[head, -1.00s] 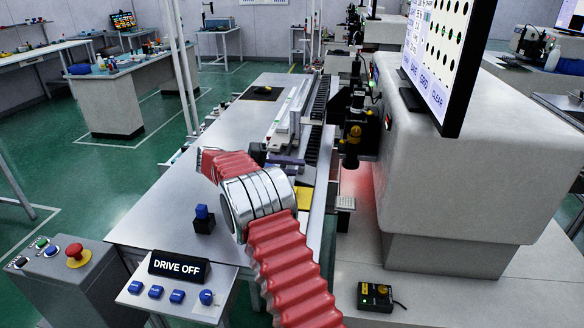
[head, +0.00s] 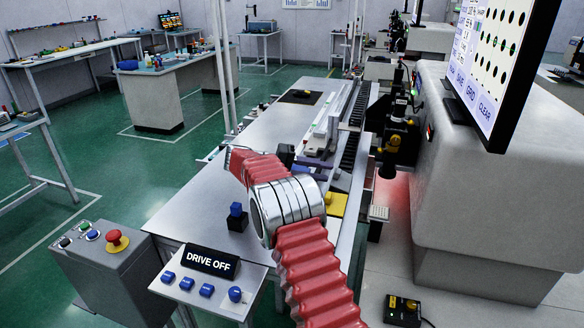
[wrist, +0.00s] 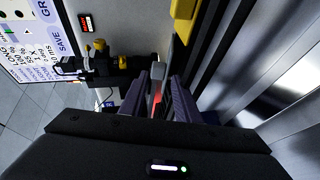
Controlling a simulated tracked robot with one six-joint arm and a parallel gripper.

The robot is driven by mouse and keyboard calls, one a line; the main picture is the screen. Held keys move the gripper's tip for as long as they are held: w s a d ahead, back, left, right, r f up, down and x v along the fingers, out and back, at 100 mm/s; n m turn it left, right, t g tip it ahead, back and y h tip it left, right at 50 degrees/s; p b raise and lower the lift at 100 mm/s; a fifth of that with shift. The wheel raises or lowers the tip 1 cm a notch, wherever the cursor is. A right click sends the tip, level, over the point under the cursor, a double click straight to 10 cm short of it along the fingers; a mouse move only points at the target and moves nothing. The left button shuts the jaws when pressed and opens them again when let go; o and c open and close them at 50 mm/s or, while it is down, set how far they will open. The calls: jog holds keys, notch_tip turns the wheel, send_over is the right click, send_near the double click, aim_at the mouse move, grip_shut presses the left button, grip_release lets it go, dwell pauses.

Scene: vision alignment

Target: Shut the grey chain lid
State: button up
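My gripper (wrist: 166,85) shows in the wrist view as two purple fingers with a narrow gap between them, and red light shows through the gap. A thin grey strip (wrist: 174,58) stands just beyond the fingertips; I cannot tell whether it is the chain lid or whether it touches a finger. In the head view my gripper (head: 316,162) is low over the right side of the bench, beyond my red-sleeved arm. The black chain (head: 352,143) runs along the bench's right side. I cannot clearly make out the grey lid there.
A yellow block (head: 337,204) lies right of my arm. The large grey machine (head: 480,190) with a screen stands on the right, its black and yellow camera unit (head: 391,150) close to the chain. A blue-topped black block (head: 237,217) stands on the bench, whose left part is mostly clear.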

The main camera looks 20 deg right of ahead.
jog(key=v, duration=1.1)
jog(key=shift+o, duration=0.5)
jog(key=shift+w+r, duration=0.1)
jog(key=s+r+n+t+y, duration=0.2)
jog(key=s+r+y, duration=0.25)
jog(key=s, duration=0.45)
jog(key=s+r+n+t+y, duration=0.25)
jog(key=s+r, duration=0.25)
jog(key=s, duration=0.5)
jog(key=s+a+f+t+y, duration=0.1)
jog(key=s+a+f+y, duration=0.1)
jog(key=s, duration=0.5)
jog(key=s+a+f+t+y, duration=0.2)
jog(key=s+a+f+y, duration=0.1)
jog(key=s, duration=0.5)
jog(key=s+a+f+t+y, duration=0.1)
jog(key=s+a+f+y, duration=0.1)
jog(key=s+a, duration=0.3)
jog(key=s+f, duration=0.1)
jog(key=s, duration=0.2)
jog(key=shift+s+f+t+y, duration=0.2)
jog(key=shift+f+t+y, duration=0.1)
jog(key=shift+t+y, duration=0.1)
jog(key=shift+d+m, duration=0.1)
jog(key=shift+m, duration=0.25)
